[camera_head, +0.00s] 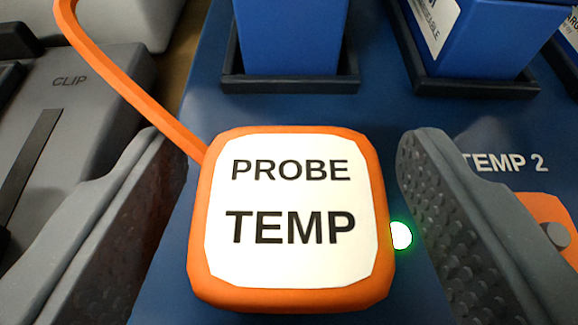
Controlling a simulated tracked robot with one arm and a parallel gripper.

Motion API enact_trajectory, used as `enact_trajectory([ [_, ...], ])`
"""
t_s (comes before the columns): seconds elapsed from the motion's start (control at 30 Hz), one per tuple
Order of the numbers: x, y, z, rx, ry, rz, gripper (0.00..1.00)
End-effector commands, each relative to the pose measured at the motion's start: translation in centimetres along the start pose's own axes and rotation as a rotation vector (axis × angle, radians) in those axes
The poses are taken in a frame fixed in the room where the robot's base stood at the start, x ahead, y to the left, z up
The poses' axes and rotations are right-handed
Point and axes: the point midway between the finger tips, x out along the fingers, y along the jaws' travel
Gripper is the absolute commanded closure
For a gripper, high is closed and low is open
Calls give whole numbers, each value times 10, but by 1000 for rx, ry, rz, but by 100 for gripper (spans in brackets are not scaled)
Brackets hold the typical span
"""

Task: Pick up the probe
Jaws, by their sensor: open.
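The probe (290,212) is an orange rounded block with a white face reading "PROBE TEMP". It sits at the middle of the head camera view, in front of a dark blue panel. An orange cable (125,82) runs from its upper left corner toward the top left. My gripper (290,165) is open, with one grey textured finger on each side of the probe. A narrow gap shows between each finger and the probe. The probe's underside is hidden.
Blue battery blocks (288,35) stand in dark trays behind the probe. A green light (400,235) glows beside its right edge. At right, an orange part (548,215) sits under a "TEMP 2" label.

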Motion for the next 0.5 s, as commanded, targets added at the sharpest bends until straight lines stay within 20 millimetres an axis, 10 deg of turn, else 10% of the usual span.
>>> enact_trajectory([
  [0.07, 0, 0, 0, 0, 0, 0, 41],
  [0.23, 0, 0, 0, -1, 0, -1, 87],
  [0.5, 0, -1, 0, -1, 0, -1, 91],
])
